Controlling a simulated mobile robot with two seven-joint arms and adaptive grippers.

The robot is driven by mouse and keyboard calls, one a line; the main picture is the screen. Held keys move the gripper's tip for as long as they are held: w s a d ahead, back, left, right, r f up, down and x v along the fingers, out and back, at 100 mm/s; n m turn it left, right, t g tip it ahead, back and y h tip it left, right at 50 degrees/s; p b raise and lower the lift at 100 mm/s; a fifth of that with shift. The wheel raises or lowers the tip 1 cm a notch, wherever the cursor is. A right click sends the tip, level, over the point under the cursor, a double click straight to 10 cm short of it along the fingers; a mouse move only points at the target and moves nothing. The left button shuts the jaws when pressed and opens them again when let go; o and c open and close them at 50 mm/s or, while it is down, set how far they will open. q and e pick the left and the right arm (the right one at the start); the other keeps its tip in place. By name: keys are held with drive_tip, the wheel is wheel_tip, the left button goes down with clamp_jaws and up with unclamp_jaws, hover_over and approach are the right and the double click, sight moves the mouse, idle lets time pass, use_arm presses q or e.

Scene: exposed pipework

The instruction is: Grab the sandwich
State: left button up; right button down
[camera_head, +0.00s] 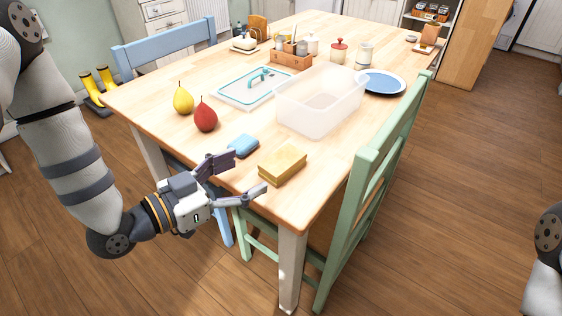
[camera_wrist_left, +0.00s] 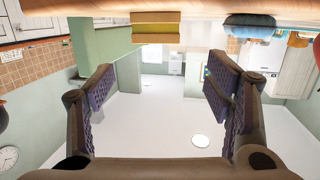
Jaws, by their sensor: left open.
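The sandwich (camera_head: 282,165), a block with yellowish-tan slices, lies on the wooden table near its front corner. In the left wrist view, where the scene appears upside down, the sandwich (camera_wrist_left: 155,28) shows at the top, between and beyond the fingers. My left gripper (camera_head: 249,172) is open and empty at the table's front edge, just left of the sandwich and apart from it. Its two fingers (camera_wrist_left: 163,100) are spread wide in the wrist view. My right gripper is out of view; only part of my right arm shows at the right edge.
A small blue object (camera_head: 243,145) lies left of the sandwich. A green chair (camera_head: 372,170) is at the right side.

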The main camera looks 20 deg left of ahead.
sight(280, 160)
use_arm(q)
drive_tip(key=x, duration=0.7)
drive_tip(key=f+b+x, duration=0.1)
drive_tip(key=x, duration=0.2)
drive_tip(key=shift+w+d, duration=0.25)
drive_tip(key=c, duration=1.4)
